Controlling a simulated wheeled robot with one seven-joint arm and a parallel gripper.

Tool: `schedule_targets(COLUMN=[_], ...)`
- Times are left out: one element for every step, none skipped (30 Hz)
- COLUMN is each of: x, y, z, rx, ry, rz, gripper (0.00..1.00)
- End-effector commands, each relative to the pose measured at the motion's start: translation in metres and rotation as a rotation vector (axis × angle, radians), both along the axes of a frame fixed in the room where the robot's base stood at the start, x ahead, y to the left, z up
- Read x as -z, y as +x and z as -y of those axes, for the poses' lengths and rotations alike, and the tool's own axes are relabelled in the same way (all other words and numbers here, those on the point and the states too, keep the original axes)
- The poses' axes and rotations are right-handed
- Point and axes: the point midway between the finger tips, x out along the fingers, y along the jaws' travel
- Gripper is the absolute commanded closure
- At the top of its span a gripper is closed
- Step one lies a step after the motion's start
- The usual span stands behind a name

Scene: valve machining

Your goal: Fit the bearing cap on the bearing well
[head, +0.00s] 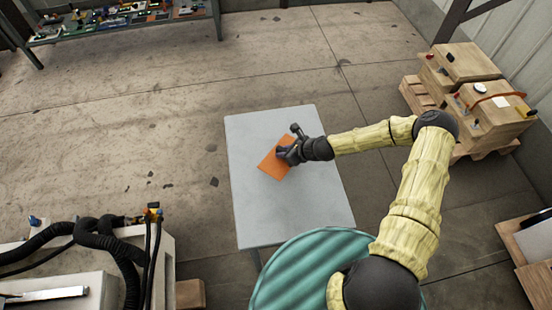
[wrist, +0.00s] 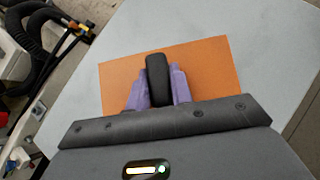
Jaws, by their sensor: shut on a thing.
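My gripper (head: 287,153) is over the grey table, above or at an orange flat piece (head: 270,168). In the wrist view its two purple fingers (wrist: 157,88) are shut on a black, rounded, elongated part (wrist: 157,66), which looks like the bearing cap. The orange piece (wrist: 213,65) lies behind and below that part in this view. I cannot tell whether the black part touches it. The fingers and the part hide the middle of the orange piece. I cannot make out a bearing well in either view.
The grey table (head: 305,215) is otherwise bare. A green ribbed round surface (head: 290,270) stands at its near edge. A machine with black hoses (head: 95,235) is at the lower left. Wooden crates (head: 470,62) on pallets stand at the upper right. A cluttered shelf (head: 120,22) is at the back left.

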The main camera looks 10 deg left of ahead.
Motion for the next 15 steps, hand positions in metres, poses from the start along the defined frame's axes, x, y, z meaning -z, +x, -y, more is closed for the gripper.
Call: schedule_targets(x=[-0.001,-0.001,-0.001,-0.002,-0.002,-0.003,-0.004,-0.005,-0.007,-0.009,-0.011,-0.014,-0.016,-0.019,-0.023], y=[0.000,-0.001,-0.001,-0.001,-0.002,-0.003,-0.004,-0.005,-0.006,-0.008,-0.009,-0.012,-0.014,-0.016,-0.019], z=[0.002,0.004,0.008,0.011,0.015,0.022,0.027,0.033,0.042,0.049,0.057,0.067,0.075,0.083,0.093], rx=[0.013,0.026,0.051,0.072,0.098,0.141,0.177,0.216,0.274,0.319,0.363,0.425,0.470,0.517,0.577], ry=[0.001,0.001,-0.001,-0.002,-0.002,-0.005,-0.006,-0.007,-0.008,-0.010,-0.009,-0.011,-0.011,-0.012,-0.012], rz=[-0.002,-0.004,-0.005,-0.007,-0.010,-0.014,-0.017,-0.018,-0.022,-0.024,-0.026,-0.028,-0.029,-0.030,-0.030], gripper=[1.00,1.00,1.00,1.00,1.00,1.00,1.00,1.00,1.00,1.00,1.00,1.00,1.00,1.00,1.00])
